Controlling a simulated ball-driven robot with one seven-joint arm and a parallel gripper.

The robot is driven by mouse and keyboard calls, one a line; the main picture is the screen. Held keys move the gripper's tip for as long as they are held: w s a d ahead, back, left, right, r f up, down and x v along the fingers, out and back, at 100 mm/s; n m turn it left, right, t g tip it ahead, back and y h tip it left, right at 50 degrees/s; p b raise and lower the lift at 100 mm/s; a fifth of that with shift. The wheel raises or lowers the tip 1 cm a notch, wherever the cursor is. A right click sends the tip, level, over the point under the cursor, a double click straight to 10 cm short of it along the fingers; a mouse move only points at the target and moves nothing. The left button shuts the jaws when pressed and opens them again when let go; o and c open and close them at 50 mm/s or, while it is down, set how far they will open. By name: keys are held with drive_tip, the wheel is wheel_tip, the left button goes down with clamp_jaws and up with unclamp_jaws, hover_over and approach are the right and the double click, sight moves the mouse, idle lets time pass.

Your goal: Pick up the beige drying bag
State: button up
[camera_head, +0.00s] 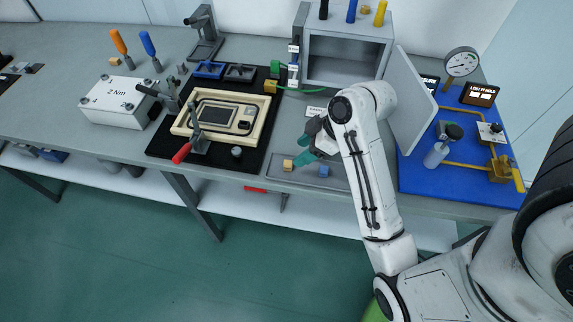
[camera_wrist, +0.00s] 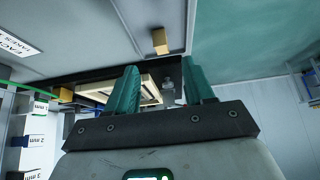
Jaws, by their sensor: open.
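A small beige block-shaped piece (camera_head: 288,165), the likeliest drying bag, lies on the grey tray (camera_head: 335,181) at the front of the bench. It also seems to be the tan piece in the wrist view (camera_wrist: 160,41), beyond my fingertips and centred between them. A small blue piece (camera_head: 324,171) lies to its right in the head view. My gripper (camera_head: 299,158), with teal fingers, is just above and right of the beige piece in the head view. In the wrist view my gripper (camera_wrist: 160,68) is open with nothing between its fingers. My arm hides part of the tray.
A beige panel frame (camera_head: 222,95) with a red-handled clamp (camera_head: 182,153) stands on a black mat (camera_head: 160,146) to the left. An open grey cabinet (camera_head: 343,60) is behind, its door (camera_head: 408,100) swung out beside my arm. A blue board (camera_head: 455,180) with a gauge is right.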

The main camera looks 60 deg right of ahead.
sight(290, 163)
drive_tip(key=shift+s+x, duration=0.1)
drive_tip(key=shift+x, duration=1.6)
drive_tip(key=shift+s+x, duration=0.15)
drive_tip(key=shift+x, duration=1.55)
drive_tip(key=shift+a+f, duration=0.1)
drive_tip(key=shift+f, duration=0.05)
clamp_jaws()
